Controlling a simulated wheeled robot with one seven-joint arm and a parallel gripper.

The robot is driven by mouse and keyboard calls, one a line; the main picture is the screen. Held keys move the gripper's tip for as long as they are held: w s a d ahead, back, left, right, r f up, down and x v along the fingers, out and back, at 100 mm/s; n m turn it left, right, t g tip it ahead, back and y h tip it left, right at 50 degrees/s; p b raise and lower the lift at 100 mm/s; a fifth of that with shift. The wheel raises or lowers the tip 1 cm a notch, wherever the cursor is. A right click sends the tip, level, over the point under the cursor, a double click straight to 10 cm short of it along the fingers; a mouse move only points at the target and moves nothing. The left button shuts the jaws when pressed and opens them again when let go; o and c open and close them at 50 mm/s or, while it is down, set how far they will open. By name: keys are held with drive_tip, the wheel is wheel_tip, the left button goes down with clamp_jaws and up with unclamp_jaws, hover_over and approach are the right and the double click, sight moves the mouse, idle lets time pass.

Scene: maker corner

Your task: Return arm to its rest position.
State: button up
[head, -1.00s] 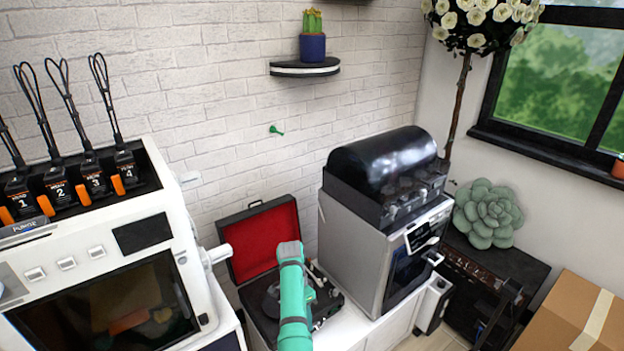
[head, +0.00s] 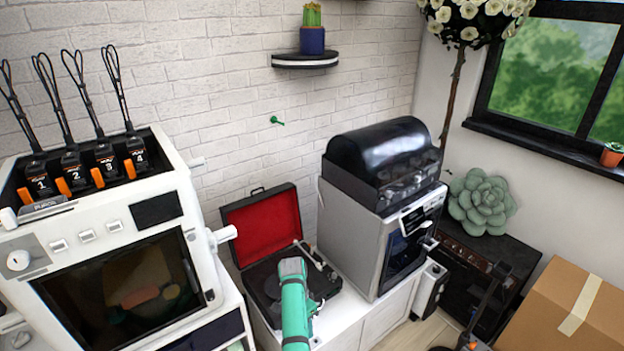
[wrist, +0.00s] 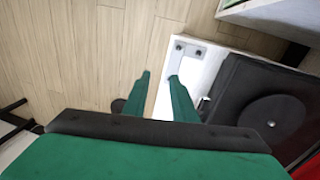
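My gripper (wrist: 160,76) shows in the wrist view with its two green fingers apart and nothing between them. Floor and the edge of a white cabinet show beyond the gap. In the head view my green arm (head: 296,308) rises from the bottom middle, in front of the open record player (head: 262,228); the fingers cannot be made out there. The record player's dark deck and round platter also show at the right of the wrist view (wrist: 272,112).
The record player stands on a white cabinet (head: 345,332), between a white printer-like machine (head: 30,230) on the left and a grey machine with a dark domed top (head: 352,240) on the right. A cardboard box (head: 545,310) is at the lower right. Wooden floor (wrist: 75,50) is left of the cabinet in the wrist view.

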drive_tip(key=s+f+n+t+y, duration=0.1)
drive_tip(key=s+f+n+t, duration=0.1)
drive_tip(key=s+f, duration=0.5)
drive_tip(key=s+f+n+t, duration=0.15)
drive_tip(key=s+f, duration=0.25)
drive_tip(key=f, duration=0.5)
drive_tip(key=s+d+n+t, duration=0.15)
drive_tip(key=s+t, duration=0.35)
drive_tip(key=s, duration=1.1)
drive_tip(key=s+r+n+t, duration=0.3)
drive_tip(key=s+r+t, duration=0.1)
drive_tip(key=s+r, duration=0.95)
drive_tip(key=s+r+n+t, duration=0.1)
drive_tip(key=s+r, duration=0.4)
drive_tip(key=r, duration=0.6)
drive_tip(key=s+r+n+t, duration=0.1)
drive_tip(key=s+r+t, duration=0.2)
drive_tip(key=r, duration=0.8)
drive_tip(key=shift+s+d+y, duration=0.3)
drive_tip(key=shift+s+d, duration=0.1)
drive_tip(key=shift+s, duration=0.45)
